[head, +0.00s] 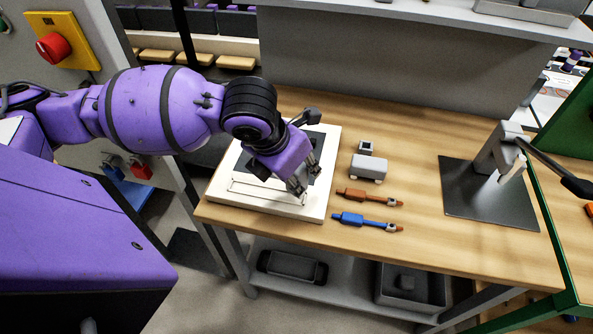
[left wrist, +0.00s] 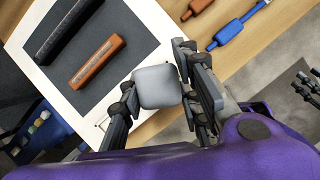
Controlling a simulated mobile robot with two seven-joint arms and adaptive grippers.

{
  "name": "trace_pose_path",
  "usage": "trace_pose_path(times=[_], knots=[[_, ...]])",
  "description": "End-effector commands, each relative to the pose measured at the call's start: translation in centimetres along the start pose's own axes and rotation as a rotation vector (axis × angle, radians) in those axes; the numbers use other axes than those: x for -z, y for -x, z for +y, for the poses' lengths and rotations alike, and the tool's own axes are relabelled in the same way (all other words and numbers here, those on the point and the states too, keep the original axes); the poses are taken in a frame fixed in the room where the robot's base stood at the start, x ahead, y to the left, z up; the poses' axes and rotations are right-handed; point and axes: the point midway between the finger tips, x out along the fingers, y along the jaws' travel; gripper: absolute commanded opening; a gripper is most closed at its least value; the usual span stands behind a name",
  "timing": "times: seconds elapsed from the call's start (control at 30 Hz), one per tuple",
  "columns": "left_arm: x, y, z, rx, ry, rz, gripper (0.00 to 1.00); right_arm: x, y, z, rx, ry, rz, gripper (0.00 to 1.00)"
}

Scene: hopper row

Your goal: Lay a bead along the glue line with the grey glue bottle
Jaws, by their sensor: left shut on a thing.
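My left gripper (head: 298,187) reaches down over the front right part of a white board (head: 222,195). In the left wrist view its fingers (left wrist: 157,95) are shut on a grey, rounded block-like thing, which I take for the grey glue bottle (left wrist: 157,87). The bottle's tip is hidden, so I cannot tell whether it touches the board. The thin dark glue line (head: 262,196) runs on the board, partly hidden by the gripper. Dark jointed parts at the right edge of the left wrist view look like my right gripper (left wrist: 305,86); its jaw state is unclear.
A dark sheet (left wrist: 70,42) on the board carries a black bar (left wrist: 66,28) and a brown bar (left wrist: 97,62). Right of the board are a grey block (head: 368,168), a small grey device (head: 366,147), an orange tool (head: 366,196) and a blue tool (head: 362,220). A press (head: 497,150) stands farther right.

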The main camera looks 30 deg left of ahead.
Motion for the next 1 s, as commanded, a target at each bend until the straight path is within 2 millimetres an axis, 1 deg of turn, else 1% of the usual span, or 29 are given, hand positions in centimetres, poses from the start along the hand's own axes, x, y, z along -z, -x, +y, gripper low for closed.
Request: trace_pose_path(times=[0.23,0.53,1.0], knots=[[0.3,-0.7,0.0,0.000,0.000,0.001,0.01,-0.8,-0.2,0.0,0.000,0.000,-0.012,0.40],[0.6,-1.5,0.0,0.001,0.000,0.001,0.01,-1.1,-0.3,-0.1,0.001,0.000,-0.017,0.40],[0.6,-1.4,0.0,0.000,0.000,0.000,0.01,-0.3,-0.2,-0.1,0.001,-0.001,-0.004,0.40]])
